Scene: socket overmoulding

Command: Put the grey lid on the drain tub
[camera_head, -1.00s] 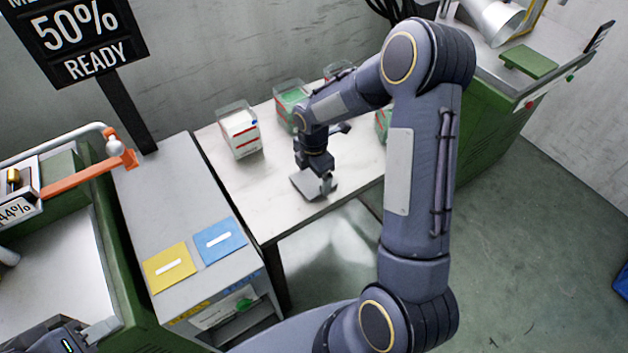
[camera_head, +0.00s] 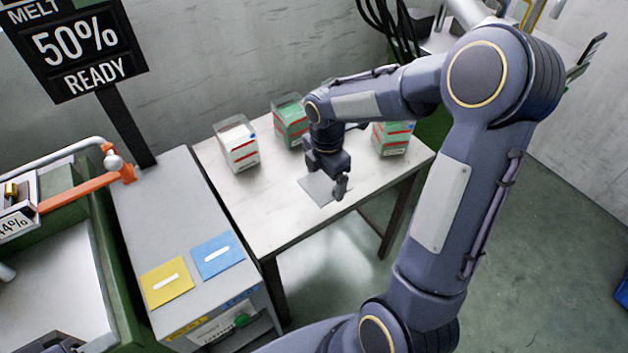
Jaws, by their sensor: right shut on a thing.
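The grey lid (camera_head: 317,190) is a thin flat plate over the front part of the light table, partly covered by my gripper. My right gripper (camera_head: 341,187) points down and is shut on the lid's right side. I cannot tell whether the lid touches the table or hangs just above it. Three clear tubs stand at the table's back: one with white contents (camera_head: 241,150), one with green contents (camera_head: 290,125) and one at the right with green contents and red bands (camera_head: 391,142). I cannot tell which is the drain tub. My left gripper does not show.
A sign reading 50% READY (camera_head: 80,50) rises behind. My right arm covers much of the right side.

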